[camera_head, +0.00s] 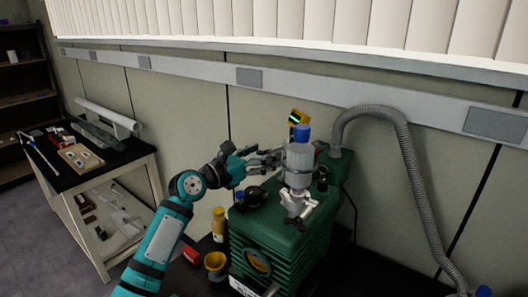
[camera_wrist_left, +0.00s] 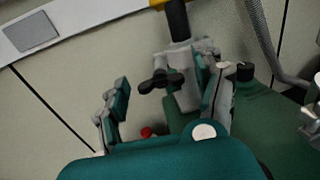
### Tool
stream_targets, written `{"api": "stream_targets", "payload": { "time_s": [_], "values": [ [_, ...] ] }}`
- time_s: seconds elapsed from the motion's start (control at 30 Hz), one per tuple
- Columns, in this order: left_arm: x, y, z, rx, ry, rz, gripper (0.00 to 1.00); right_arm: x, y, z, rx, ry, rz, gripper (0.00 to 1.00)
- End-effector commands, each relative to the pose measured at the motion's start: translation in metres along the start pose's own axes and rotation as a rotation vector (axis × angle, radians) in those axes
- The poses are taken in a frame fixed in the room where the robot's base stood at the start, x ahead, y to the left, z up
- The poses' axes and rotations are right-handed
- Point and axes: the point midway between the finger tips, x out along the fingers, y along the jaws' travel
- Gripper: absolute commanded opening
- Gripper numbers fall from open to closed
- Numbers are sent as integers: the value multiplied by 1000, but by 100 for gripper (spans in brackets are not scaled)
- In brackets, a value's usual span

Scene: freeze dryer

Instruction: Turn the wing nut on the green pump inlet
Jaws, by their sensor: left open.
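The green pump (camera_head: 275,225) stands on a dark bench in the head view; part of its green body (camera_wrist_left: 270,125) shows in the left wrist view. A grey fitting (camera_wrist_left: 187,92) rises from the pump there, with a dark wing-shaped nut (camera_wrist_left: 158,82) on its side. My left gripper (camera_head: 276,157) reaches in from the left, above the pump top. In the wrist view its open fingers (camera_wrist_left: 165,100) stand on either side of the wing nut and fitting, with a gap to the nut. Contact cannot be told. In the head view the wing nut cannot be made out. My right gripper is not in view.
A translucent bottle-like part (camera_head: 299,160) with silver fittings (camera_head: 297,204) below stands beside the gripper. A yellow-and-black device (camera_head: 299,118) shows behind it. A grey hose (camera_head: 408,150) arches right.

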Motion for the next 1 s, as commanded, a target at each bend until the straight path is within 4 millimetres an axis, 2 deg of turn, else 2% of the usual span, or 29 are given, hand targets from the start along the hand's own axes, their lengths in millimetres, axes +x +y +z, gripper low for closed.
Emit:
{"api": "stream_targets", "payload": {
  "time_s": [0.13,0.37,0.47,0.8,1.0],
  "values": [
    [7,0,0,0,1,1,69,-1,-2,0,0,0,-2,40],
    [7,0,0,1,0,1,69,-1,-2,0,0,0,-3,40],
    [7,0,0,0,0,1,59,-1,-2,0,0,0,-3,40],
    [7,0,0,0,1,1,14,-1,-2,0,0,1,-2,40],
    [7,0,0,12,1,1,12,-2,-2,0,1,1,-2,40]
  ]
}}
